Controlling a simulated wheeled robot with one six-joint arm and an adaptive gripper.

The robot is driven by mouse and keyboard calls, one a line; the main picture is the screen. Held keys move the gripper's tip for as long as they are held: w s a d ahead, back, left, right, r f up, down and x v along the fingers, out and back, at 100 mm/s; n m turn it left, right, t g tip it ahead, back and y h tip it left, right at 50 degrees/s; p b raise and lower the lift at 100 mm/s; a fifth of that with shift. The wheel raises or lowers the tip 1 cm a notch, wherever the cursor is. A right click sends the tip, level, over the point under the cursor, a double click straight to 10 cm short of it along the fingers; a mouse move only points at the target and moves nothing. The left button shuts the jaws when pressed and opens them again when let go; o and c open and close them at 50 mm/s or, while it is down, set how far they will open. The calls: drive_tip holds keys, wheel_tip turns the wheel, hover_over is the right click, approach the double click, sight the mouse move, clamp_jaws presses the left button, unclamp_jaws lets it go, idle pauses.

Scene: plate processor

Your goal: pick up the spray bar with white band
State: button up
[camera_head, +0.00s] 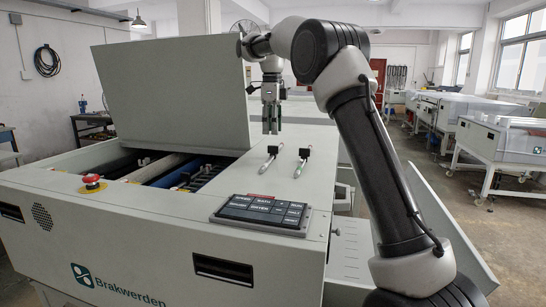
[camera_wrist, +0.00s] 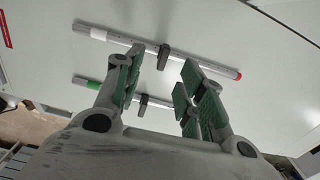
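The spray bar with white band (camera_wrist: 120,40) is a thin grey tube with a white band at its left end and a red tip at its right end in the wrist view. A black clip (camera_wrist: 163,56) sits at its middle. In the head view this bar (camera_head: 267,162) appears to be the left of two on the machine's top. The other bar (camera_wrist: 118,95) has a green band and lies parallel; it is on the right in the head view (camera_head: 302,162). My gripper (camera_head: 271,130) is open and empty, pointing down above the bars. Its green-padded fingers (camera_wrist: 165,62) partly hide both bars.
A raised lid (camera_head: 175,95) stands left of my gripper, over an open bay with rollers. A control panel (camera_head: 262,212) and a red emergency button (camera_head: 92,180) are at the front. The grey top around the bars is clear.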

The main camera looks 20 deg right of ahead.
sight(273, 147)
drive_tip(key=f, duration=0.7)
drive_tip(key=shift+w+d+f, duration=0.2)
drive_tip(key=shift+w+f, duration=0.05)
drive_tip(key=shift+f, duration=0.1)
clamp_jaws()
